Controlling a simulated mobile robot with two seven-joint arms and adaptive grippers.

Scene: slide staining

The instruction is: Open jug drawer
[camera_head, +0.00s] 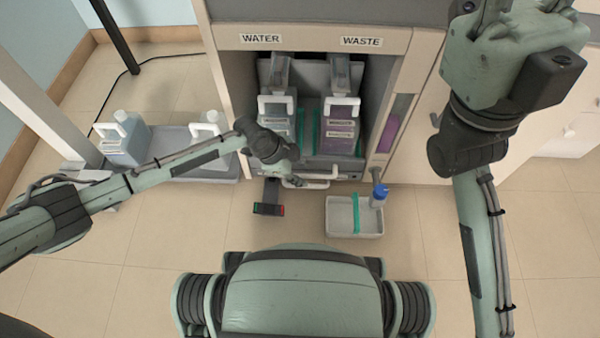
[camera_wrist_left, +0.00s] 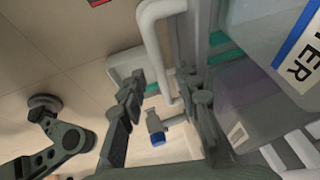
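The jug drawer (camera_head: 335,167) sits low in the cabinet bay, its grey front about level with the bay opening. A white bar handle (camera_head: 322,176) runs along its front; it also shows in the left wrist view (camera_wrist_left: 153,35). Two jugs stand in the drawer, the water jug (camera_head: 277,106) and the waste jug (camera_head: 340,127). My left gripper (camera_head: 292,181) is at the left part of the handle. In the left wrist view its two fingers (camera_wrist_left: 160,85) are apart, with the handle's end between or just beyond them; contact is unclear. My right gripper's fingers cannot be made out.
Another tray (camera_head: 205,176) with two jugs (camera_head: 124,140) is on the left. Floor between the trays and my base is mostly clear.

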